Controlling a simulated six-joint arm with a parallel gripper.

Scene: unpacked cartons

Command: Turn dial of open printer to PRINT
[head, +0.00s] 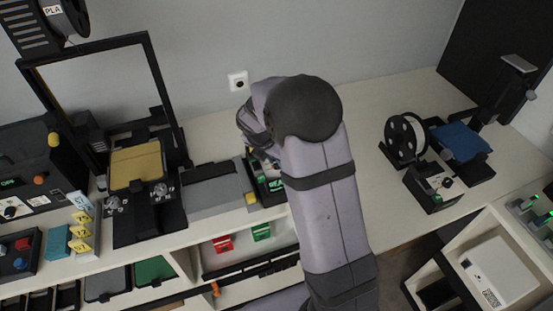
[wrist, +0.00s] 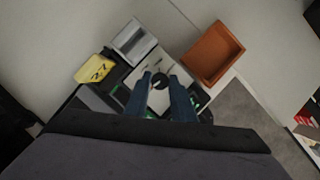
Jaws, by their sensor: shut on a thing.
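In the wrist view, my gripper (wrist: 159,77) has its two fingers closed around a small dark dial (wrist: 160,84) on a pale panel (wrist: 158,97). The dial's setting and lettering cannot be read. In the head view, my arm hides the dial and most of my gripper. Part of a control box with a green display (head: 272,184) shows beside my arm. To its left are a grey bed and a frame printer with a yellow plate (head: 136,164). Another open printer with a blue plate (head: 461,142) stands at the right, with its own control box (head: 432,188).
The bench between my arm and that printer is clear. In the wrist view, an orange bin (wrist: 213,54), a grey-white box (wrist: 135,43) and a yellow item (wrist: 95,69) lie near the panel.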

